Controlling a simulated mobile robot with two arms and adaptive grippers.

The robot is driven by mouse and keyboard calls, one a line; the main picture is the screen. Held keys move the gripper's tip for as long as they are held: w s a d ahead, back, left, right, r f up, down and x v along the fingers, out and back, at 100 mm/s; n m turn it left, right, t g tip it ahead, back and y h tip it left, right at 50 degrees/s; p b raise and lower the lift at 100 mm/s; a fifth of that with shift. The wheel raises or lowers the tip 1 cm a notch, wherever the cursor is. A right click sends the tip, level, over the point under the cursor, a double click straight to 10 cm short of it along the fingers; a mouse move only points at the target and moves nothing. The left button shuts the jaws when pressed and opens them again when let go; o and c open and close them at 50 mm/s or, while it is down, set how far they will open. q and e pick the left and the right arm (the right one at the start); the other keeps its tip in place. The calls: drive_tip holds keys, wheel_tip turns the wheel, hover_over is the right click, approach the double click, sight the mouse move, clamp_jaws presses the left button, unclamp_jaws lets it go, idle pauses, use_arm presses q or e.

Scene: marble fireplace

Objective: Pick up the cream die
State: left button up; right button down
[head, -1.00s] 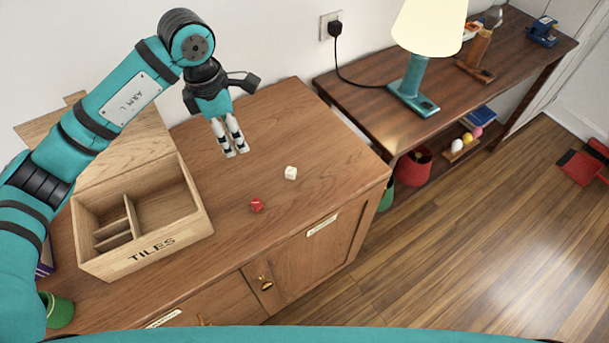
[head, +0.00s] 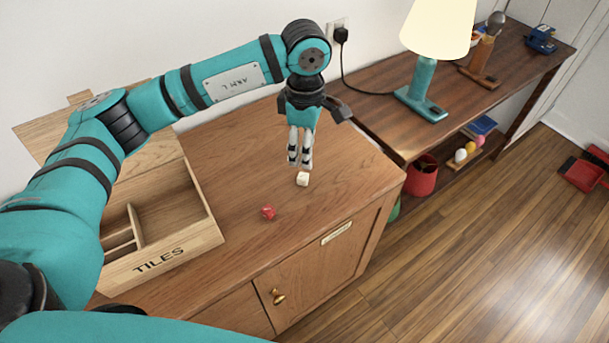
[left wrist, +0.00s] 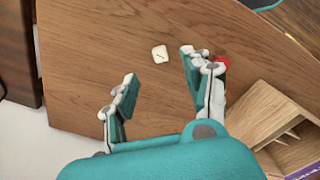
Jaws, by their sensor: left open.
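The cream die (head: 303,179) lies on the wooden cabinet top, toward its right end. It also shows in the left wrist view (left wrist: 160,54), on bare wood beyond the gap between my fingertips. My left gripper (head: 300,163) points down just behind and above the die. In the left wrist view the left gripper (left wrist: 158,75) has its fingers spread, with nothing between them. My right gripper is in neither view.
A red die (head: 268,212) lies in front and to the left of the cream die. An open wooden box marked TILES (head: 165,258) stands at the left. A teal lamp (head: 421,85) stands on the separate shelf unit to the right.

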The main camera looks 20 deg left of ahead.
sight(303, 175)
use_arm(q)
wheel_tip(303, 175, down, 3)
drive_tip(key=shift+r, duration=0.1)
drive_tip(key=shift+f, duration=0.55)
drive_tip(key=shift+a+f+p, duration=0.1)
drive_tip(key=shift+f+p, duration=0.25)
drive_tip(key=shift+p, duration=0.1)
wheel_tip(303, 175, down, 4)
drive_tip(key=shift+a+r+p, duration=0.15)
drive_tip(key=shift+r+p, duration=0.05)
drive_tip(key=shift+p, duration=0.3)
drive_tip(key=shift+f, duration=0.45)
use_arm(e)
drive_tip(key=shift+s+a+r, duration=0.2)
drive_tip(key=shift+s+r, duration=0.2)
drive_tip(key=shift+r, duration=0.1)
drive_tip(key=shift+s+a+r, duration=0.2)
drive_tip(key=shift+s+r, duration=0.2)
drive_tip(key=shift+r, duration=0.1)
use_arm(q)
drive_tip(key=c, duration=0.7)
drive_tip(key=shift+c, duration=0.9)
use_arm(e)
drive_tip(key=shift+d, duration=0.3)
